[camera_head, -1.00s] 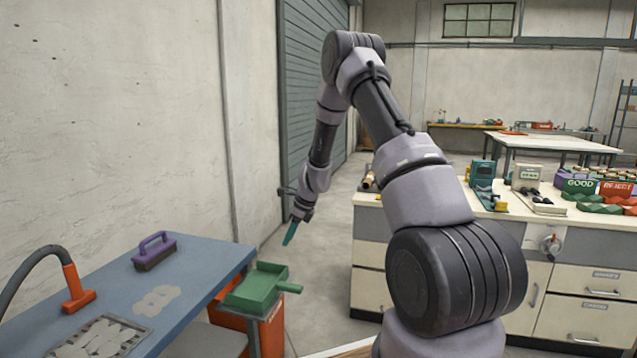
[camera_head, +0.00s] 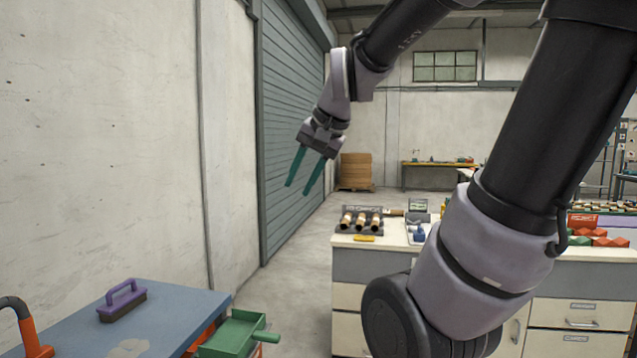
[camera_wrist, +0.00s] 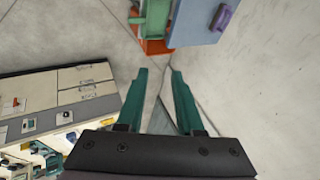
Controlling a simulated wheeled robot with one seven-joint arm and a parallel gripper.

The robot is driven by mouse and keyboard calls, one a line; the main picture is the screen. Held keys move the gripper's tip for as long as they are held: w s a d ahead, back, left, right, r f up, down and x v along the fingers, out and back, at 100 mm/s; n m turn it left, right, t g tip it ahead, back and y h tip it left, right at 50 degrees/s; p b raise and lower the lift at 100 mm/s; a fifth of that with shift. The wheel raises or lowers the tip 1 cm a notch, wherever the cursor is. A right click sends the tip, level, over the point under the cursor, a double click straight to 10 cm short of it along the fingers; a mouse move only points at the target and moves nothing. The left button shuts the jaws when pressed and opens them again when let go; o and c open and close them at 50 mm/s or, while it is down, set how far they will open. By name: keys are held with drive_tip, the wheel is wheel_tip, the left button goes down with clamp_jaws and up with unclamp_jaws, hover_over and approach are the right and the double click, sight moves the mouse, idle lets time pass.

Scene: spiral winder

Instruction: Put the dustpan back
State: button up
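The green dustpan (camera_head: 232,335) sits at the right end of the blue table, on top of an orange bin (camera_head: 200,340), with its handle pointing right. It also shows in the wrist view (camera_wrist: 155,18), above the orange bin (camera_wrist: 157,47). My gripper (camera_head: 299,188) is up in the air, well above and beyond the dustpan, in front of the grey shutter. Its two teal fingers are apart with nothing between them; the wrist view shows the same empty gap between the fingertips (camera_wrist: 159,72).
The blue table (camera_head: 180,306) bears a purple-handled brush (camera_head: 122,302) and an orange lamp-like fitting (camera_head: 30,335). A workbench (camera_head: 375,258) with several small tools stands at the right. Bare floor (camera_head: 297,235) lies between the table and the workbench.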

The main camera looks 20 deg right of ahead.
drive_tip(key=s+d+n, duration=0.1)
drive_tip(key=s+n, duration=0.1)
drive_tip(key=s, duration=0.4)
drive_tip(key=shift+s+r+n+t+h, duration=0.15)
drive_tip(key=shift+s+n+t+h, duration=0.15)
drive_tip(key=shift+n+t, duration=0.1)
drive_tip(key=shift+w, duration=0.1)
